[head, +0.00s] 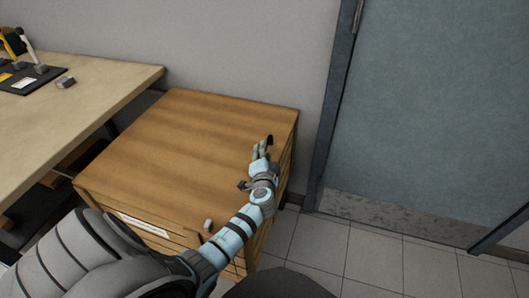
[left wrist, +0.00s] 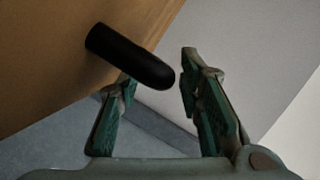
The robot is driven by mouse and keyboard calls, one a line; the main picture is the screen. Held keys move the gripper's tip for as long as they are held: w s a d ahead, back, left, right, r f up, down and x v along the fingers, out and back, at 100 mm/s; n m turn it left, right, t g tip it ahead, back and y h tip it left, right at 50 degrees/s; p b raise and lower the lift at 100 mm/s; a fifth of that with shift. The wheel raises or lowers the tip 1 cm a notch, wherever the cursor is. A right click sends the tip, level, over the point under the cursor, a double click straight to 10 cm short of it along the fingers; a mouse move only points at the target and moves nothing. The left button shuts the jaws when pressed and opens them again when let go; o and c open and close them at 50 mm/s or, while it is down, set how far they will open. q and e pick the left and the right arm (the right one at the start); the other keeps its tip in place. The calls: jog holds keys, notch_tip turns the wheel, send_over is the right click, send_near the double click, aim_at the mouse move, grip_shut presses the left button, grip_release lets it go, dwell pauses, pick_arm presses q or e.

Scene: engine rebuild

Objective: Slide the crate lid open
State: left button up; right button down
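The wooden crate (head: 120,205) stands against the wall, and its flat brown lid (head: 185,135) covers the top. A short black peg-like handle (head: 269,140) sticks up from the lid near its right edge. My left gripper (head: 262,150) is at the handle, above the lid's right side. In the left wrist view the handle (left wrist: 130,57) comes out of the wood, its rounded end near the gap between the two fingertips of the left gripper (left wrist: 157,70). The fingers are apart and not closed on it. My right gripper is in neither view.
A workbench (head: 110,83) with a black mat (head: 42,84) and a small grey block (head: 65,82) stands at the left. A small grey piece (head: 208,224) is at the crate's front edge. A grey door (head: 430,110) and open tiled floor (head: 340,245) lie to the right.

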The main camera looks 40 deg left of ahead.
pick_arm(q)
jog(key=shift+b+x, duration=0.3)
jog(key=shift+x, duration=0.95)
jog(key=shift+c, duration=0.3)
grip_shut()
